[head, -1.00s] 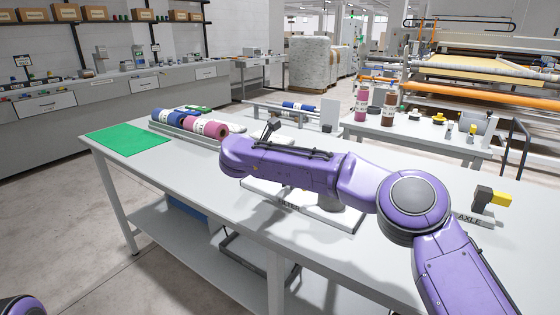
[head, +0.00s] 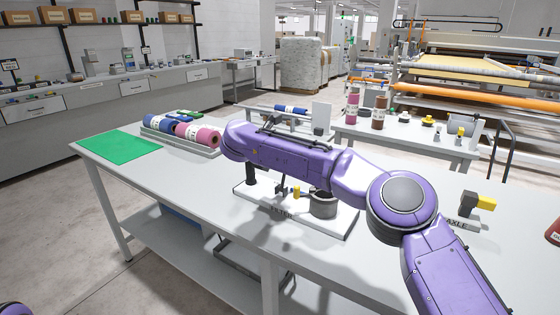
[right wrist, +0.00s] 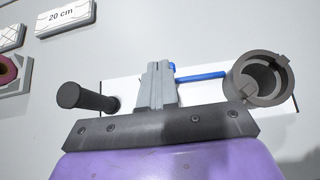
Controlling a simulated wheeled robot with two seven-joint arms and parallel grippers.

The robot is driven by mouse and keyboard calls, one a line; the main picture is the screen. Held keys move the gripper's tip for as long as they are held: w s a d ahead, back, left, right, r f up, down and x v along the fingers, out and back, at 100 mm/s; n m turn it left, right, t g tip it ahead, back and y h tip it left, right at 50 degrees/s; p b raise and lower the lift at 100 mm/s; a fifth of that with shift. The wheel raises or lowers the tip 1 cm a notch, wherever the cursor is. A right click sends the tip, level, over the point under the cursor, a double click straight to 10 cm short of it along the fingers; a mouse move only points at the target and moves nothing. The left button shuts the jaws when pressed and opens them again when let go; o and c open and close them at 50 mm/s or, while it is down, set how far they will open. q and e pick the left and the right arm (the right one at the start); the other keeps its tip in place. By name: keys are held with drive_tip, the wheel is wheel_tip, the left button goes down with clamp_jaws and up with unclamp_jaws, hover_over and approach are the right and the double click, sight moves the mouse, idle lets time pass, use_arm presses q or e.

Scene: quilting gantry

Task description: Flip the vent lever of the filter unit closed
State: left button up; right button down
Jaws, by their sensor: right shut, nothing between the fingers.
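The filter unit stands on a white base (head: 345,222) on the table, under my purple right arm in the head view. Its grey round cup (head: 322,205) shows below the arm, with a small yellow part (head: 297,191) and a dark upright part to its left. In the right wrist view my right gripper (right wrist: 158,68) is shut and empty over the unit. A blue rod (right wrist: 200,77) runs from behind the fingers to the cup (right wrist: 262,80). I cannot tell for sure which part is the vent lever. My left gripper is out of view.
A tray of fabric rolls (head: 195,131) and a green mat (head: 118,145) lie at the table's left. A dark and yellow piece (head: 478,203) stands behind the AXLE label at right. The wrist view shows a "20 cm" block (right wrist: 65,18). The table front is clear.

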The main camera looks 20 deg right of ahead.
drive_tip(key=v, duration=1.4)
drive_tip(key=shift+b, duration=0.3)
drive_tip(key=shift+f, duration=0.1)
